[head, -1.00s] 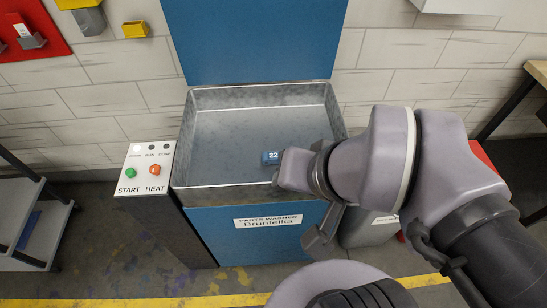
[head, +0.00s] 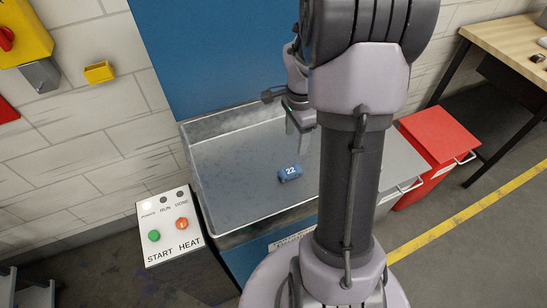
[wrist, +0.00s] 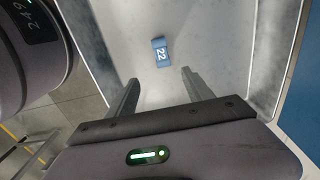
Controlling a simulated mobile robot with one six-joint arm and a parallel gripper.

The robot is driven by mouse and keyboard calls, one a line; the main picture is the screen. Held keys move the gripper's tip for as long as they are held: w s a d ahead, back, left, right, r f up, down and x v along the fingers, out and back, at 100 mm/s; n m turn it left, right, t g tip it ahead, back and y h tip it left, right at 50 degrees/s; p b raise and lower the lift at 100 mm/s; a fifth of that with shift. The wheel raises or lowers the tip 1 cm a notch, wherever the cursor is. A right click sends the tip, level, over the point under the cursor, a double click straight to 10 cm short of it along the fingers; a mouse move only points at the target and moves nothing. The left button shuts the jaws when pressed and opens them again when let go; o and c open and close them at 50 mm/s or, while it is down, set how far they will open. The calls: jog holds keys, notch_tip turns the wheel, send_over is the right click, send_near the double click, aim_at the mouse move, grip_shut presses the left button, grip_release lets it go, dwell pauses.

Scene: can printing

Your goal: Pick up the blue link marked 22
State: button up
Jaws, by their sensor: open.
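The blue link marked 22 (head: 290,174) lies on the floor of the grey metal basin of the parts washer (head: 235,190). In the wrist view the link (wrist: 161,52) lies beyond the fingertips, about midway between them, with its 22 label showing. My gripper (wrist: 157,82) is open and empty, its two fingers spread apart. In the head view my gripper (head: 300,148) hangs over the basin, behind and slightly right of the link, pointing down. My own arm hides the right part of the basin.
A control panel (head: 168,228) with a green START and an orange HEAT button stands left of the basin. The raised blue lid (head: 215,60) is behind it. A red cabinet (head: 438,135) and a wooden table (head: 515,45) are on the right. The basin walls surround the link.

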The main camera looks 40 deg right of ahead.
jog(key=b, duration=0.4)
send_over(291, 170)
jog(key=f, duration=1.1)
jog(key=shift+s+d, duration=0.1)
jog(key=shift+s, duration=0.2)
jog(key=f+b, duration=0.2)
jog(key=f, duration=0.1)
jog(key=f+b, duration=0.1)
jog(key=f, duration=0.1)
jog(key=shift+w+f, duration=0.25)
jog(key=shift+w, duration=0.05)
jog(key=shift+a+r, duration=0.2)
jog(key=shift+c, duration=0.7)
grip_shut()
